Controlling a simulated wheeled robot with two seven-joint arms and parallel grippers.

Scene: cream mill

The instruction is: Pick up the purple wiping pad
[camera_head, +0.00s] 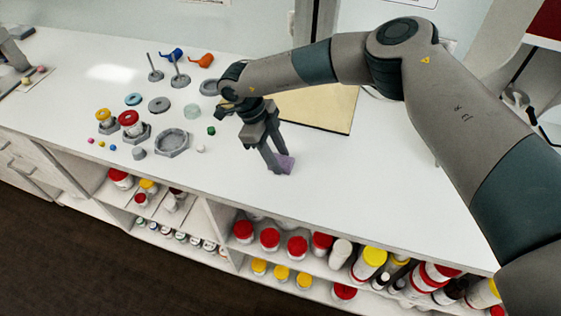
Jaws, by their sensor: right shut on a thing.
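The purple wiping pad (287,164) is at the front part of the white counter, between the fingertips of my right gripper (278,166). The right gripper points down and is shut on the pad. The fingers hide part of the pad. I cannot tell whether the pad touches the counter or is just above it.
The white counter (370,190) is clear right of the gripper. A tan board (318,108) lies behind it. To the left are a grey hexagonal tray (172,143), red-lidded jar (130,122), yellow-lidded jar (103,117), discs and stands. Shelves below hold several jars.

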